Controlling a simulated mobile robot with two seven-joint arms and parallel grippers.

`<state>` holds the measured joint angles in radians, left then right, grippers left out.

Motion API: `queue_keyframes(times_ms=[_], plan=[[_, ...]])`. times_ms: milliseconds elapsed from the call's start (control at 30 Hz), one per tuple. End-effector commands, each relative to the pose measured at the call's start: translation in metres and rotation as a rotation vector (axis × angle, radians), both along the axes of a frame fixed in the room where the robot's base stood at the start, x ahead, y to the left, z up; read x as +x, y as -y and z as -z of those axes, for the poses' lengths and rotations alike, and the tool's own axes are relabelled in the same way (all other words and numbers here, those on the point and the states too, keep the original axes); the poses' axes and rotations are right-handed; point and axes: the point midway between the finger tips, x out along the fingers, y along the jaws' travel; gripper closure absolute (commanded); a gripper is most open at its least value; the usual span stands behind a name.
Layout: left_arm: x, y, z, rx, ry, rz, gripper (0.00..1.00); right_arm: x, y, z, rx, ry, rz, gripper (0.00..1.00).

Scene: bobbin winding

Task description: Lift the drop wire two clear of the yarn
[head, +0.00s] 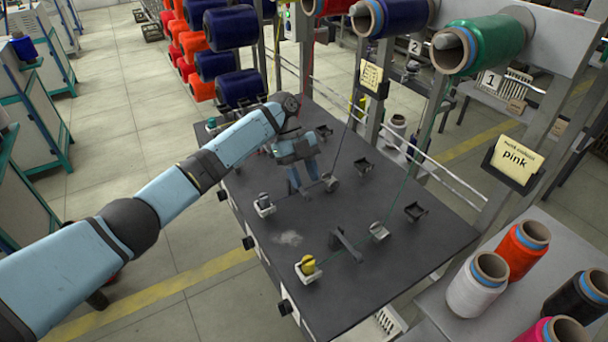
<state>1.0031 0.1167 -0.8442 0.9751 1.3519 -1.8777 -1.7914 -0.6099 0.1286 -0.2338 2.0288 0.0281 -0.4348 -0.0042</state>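The line for place two comes down from the dark blue bobbin (390,15) by the "2" sign, past a small round grey part (331,183), towards a yellowish-grey spool on a white holder (265,206). My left gripper (303,186) points down over this line. Its two blue fingers look apart, near where drop wire two stands. The drop wire is mostly hidden behind the fingers, so I cannot tell whether they touch it. A matching dark drop wire (346,245) stands on the nearer green line. My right gripper is out of view.
A yellow spool (307,264) sits on the near white holder. A "pink" card (518,163) stands at the right, above a shelf of yarn cones, including red (522,250) and white (477,287). Grey posts rise along the table's far edge. The near right tabletop is clear.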

Motion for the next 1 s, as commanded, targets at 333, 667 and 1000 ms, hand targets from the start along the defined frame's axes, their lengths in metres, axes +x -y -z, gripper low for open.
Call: queue_keyframes(times_ms=[333,667,1000], plan=[[0.009,-0.006,-0.015,-0.001,0.002,-0.001,0.62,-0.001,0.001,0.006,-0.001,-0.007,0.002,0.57],[0.044,-0.032,-0.076,0.000,0.002,-0.002,0.62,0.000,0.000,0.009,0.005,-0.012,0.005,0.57],[0.064,-0.047,-0.111,0.000,0.000,-0.001,0.62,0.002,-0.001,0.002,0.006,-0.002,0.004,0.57]])
